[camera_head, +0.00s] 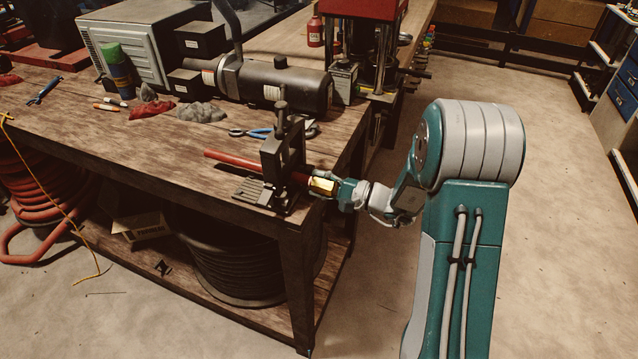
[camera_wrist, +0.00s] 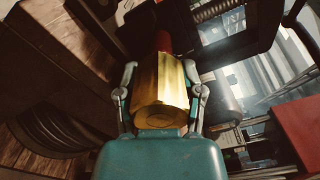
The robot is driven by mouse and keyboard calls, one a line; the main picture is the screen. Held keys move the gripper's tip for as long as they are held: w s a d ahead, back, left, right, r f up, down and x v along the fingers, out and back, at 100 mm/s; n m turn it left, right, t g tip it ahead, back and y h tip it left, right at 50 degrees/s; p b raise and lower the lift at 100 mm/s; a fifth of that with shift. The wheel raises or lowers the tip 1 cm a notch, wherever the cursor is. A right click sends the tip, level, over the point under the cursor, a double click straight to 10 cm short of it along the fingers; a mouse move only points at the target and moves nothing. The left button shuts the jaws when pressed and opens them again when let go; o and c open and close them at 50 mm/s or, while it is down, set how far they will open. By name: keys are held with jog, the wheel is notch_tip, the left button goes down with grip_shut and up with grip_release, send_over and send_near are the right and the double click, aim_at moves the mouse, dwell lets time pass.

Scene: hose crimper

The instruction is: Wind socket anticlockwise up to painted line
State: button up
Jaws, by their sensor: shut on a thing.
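The brass hex socket (camera_head: 323,186) sits on the end of a red hose (camera_head: 235,162) at the bench's front right corner. The hose is clamped in a dark vise (camera_head: 283,160). My gripper (camera_head: 340,190) is shut on the socket from the right, roughly in line with the hose. In the wrist view the socket (camera_wrist: 162,90) lies between the two fingers of my gripper (camera_wrist: 163,95), one finger on each side. A short part of the red hose (camera_wrist: 164,41) shows beyond it. I cannot make out the painted line in either view.
The wooden bench (camera_head: 150,150) holds blue-handled pliers (camera_head: 250,132), grey rags (camera_head: 202,112) and a dark cylindrical machine (camera_head: 270,85) behind the vise. A red press (camera_head: 362,12) stands at the back. Open floor (camera_head: 560,220) lies to the right.

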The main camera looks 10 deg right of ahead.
jog(key=n, duration=0.7)
jog(key=shift+s+f, duration=0.1)
jog(key=shift+f, duration=0.1)
jog(key=n, duration=0.6)
jog(key=shift+a+f+n, duration=0.1)
jog(key=shift+n, duration=0.2)
jog(key=n, duration=1.2)
jog(key=shift+n, duration=0.3)
jog(key=o, duration=1.2)
jog(key=shift+r, duration=0.2)
